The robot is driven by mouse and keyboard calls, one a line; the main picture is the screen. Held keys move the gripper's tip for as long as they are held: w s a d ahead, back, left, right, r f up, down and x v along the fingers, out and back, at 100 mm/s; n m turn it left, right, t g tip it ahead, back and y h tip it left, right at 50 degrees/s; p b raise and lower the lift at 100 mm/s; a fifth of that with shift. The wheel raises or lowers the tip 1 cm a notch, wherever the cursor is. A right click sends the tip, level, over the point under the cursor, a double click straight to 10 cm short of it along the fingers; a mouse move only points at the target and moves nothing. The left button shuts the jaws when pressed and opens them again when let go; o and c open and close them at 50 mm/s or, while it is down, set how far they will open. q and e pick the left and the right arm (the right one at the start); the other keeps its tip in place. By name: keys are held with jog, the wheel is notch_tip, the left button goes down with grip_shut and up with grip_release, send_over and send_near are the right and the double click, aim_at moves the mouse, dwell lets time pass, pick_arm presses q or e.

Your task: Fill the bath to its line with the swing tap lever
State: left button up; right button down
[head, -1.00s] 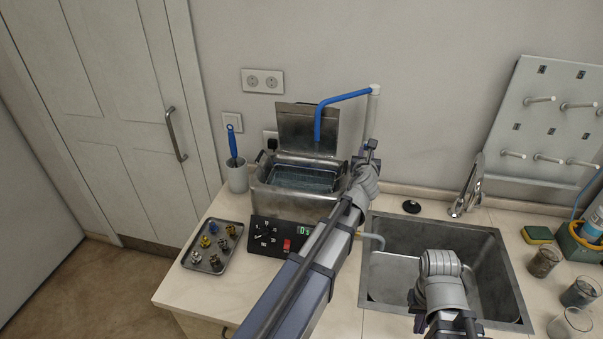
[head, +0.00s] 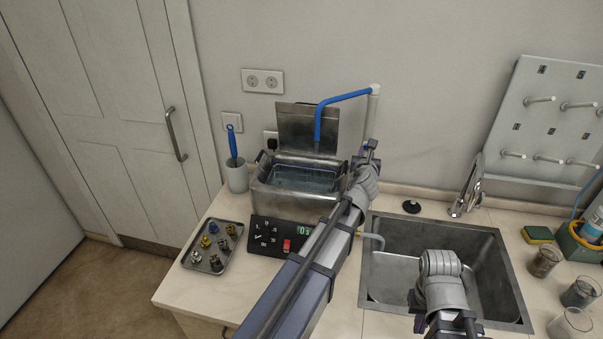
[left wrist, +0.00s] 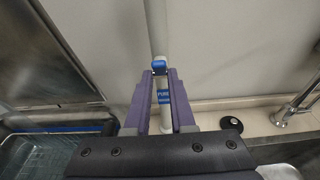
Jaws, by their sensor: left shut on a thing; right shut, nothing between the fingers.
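The steel bath (head: 297,205) stands on the counter with its lid raised and water (head: 305,178) inside over a mesh basket. The fill line cannot be made out. The swing tap's blue spout (head: 345,97) reaches left from its white column (head: 372,110), its tip over the bath. My left gripper (head: 366,152) is at the column; the left wrist view shows its two fingers (left wrist: 160,90) around the column, with the blue lever (left wrist: 159,64) at their tips. It is shut on the lever. My right wrist is over the sink; its fingers are hidden.
The sink (head: 490,265) lies right of the bath, with a steel faucet (head: 467,190) behind it. A tray of small parts (head: 213,246) and a brush cup (head: 237,177) stand left. Beakers (head: 570,325) and a sponge (head: 538,235) are at right.

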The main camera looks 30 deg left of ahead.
pick_arm(q)
jog(key=shift+w+r, duration=0.1)
jog(key=shift+w+a+r+p, duration=0.15)
jog(key=shift+w+r+p, duration=0.15)
jog(key=shift+w+p, duration=0.1)
jog(key=shift+w+r, duration=0.1)
jog(key=shift+w, duration=0.1)
dwell(0.4)
jog(key=shift+w+a+r, duration=0.1)
jog(key=shift+w+a, duration=0.05)
jog(key=shift+w, duration=0.1)
dwell(6.6)
